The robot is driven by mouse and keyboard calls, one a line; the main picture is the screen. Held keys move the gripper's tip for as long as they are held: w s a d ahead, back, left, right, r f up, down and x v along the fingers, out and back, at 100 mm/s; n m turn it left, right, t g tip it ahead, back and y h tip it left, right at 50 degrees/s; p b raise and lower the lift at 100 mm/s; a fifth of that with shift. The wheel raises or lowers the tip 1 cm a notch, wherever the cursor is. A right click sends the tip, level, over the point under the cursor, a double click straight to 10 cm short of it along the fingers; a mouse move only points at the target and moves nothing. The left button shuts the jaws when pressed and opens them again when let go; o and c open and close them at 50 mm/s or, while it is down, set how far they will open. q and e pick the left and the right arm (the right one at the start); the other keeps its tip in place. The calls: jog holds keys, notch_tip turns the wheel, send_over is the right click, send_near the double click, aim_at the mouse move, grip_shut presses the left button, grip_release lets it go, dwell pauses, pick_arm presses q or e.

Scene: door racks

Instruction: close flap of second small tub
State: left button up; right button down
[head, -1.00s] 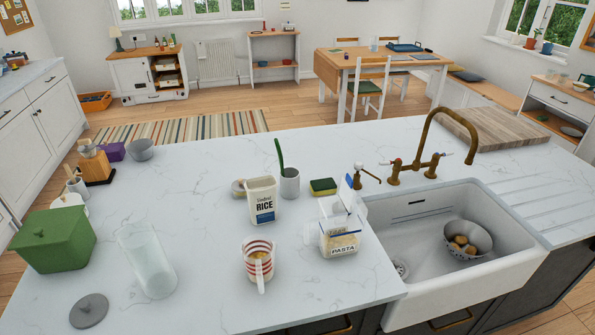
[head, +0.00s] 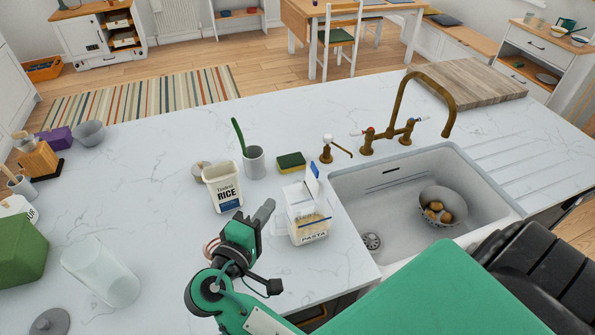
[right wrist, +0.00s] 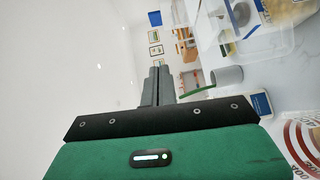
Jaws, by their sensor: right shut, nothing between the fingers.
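The clear pasta tub (head: 309,230) stands upright on the counter left of the sink. Its flap (head: 312,181), white and blue, stands up open at the tub's top. The rice tub (head: 222,190) stands to its left; I cannot tell its lid state. My right gripper (head: 268,208) is shut and empty, just left of the pasta tub, with a small gap in the picture. In the right wrist view its fingers (right wrist: 157,85) are together, and the clear tub (right wrist: 255,35) shows at upper right. My left gripper is not in view.
A striped measuring cup (right wrist: 302,145) is mostly hidden behind my right arm in the head view. A grey cup (head: 254,162) with a green-handled utensil and a sponge (head: 291,162) stand behind the tubs. The sink (head: 385,215) is on the right.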

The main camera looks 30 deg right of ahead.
send_near(311, 166)
jog(key=w, duration=0.3)
jog(key=d+b, duration=0.1)
jog(key=d, duration=0.2)
jog(key=shift+d, duration=0.4)
jog(key=shift+s+d, duration=0.15)
jog(key=shift+d, duration=0.4)
